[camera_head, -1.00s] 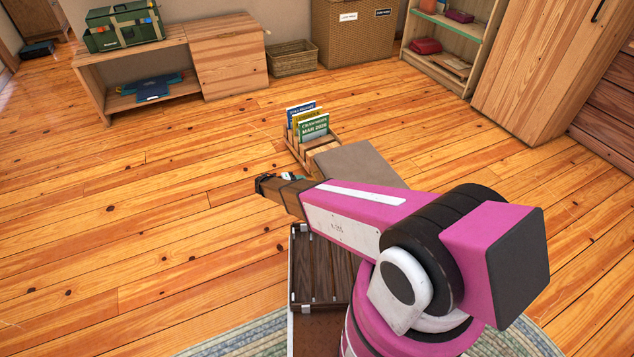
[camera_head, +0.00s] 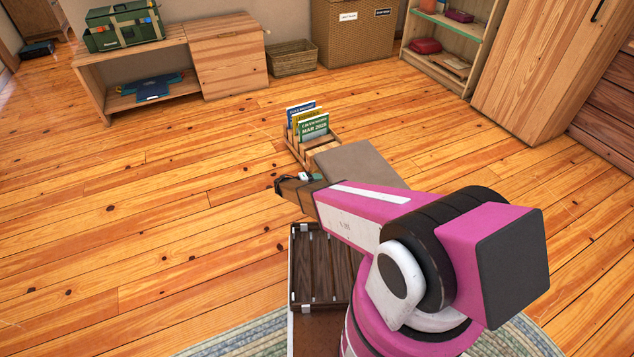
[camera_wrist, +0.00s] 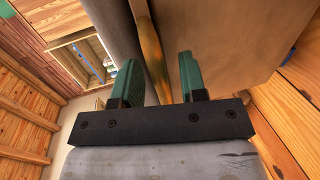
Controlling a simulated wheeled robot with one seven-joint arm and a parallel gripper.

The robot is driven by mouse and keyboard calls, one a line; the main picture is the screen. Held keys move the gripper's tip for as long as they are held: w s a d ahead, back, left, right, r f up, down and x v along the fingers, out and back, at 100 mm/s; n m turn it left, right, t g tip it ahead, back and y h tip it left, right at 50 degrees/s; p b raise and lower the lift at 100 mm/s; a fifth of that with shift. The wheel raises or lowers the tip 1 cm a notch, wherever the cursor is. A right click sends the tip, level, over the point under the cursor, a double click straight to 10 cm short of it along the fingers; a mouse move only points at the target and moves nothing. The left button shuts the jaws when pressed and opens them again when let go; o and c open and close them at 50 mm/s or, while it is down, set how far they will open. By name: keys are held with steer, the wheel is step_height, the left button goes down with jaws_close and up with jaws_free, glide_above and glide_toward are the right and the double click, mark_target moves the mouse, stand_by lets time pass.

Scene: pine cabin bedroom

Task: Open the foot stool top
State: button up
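The foot stool (camera_head: 365,165) has a flat grey-beige top and stands on the floor past my arm, which hides its near side. In the wrist view its grey top (camera_wrist: 112,25) runs along the upper left and a plain wooden panel (camera_wrist: 228,40) fills the upper right. A brassy strip (camera_wrist: 150,50) lies between them. My gripper (camera_wrist: 158,65) has two green fingers set wide apart, with the strip and part of the panel seen between them. I cannot tell whether a finger touches the stool. The top appears closed.
A wooden magazine rack (camera_head: 295,150) with several magazines stands just behind the stool. A low bench (camera_head: 130,58), a wicker basket (camera_head: 292,62), shelves (camera_head: 445,50) and a wardrobe (camera_head: 535,70) line the back. The floor (camera_head: 150,210) at the left is clear.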

steer(key=shift+d, duration=0.15)
jaws_close()
steer(key=shift+r, duration=0.1)
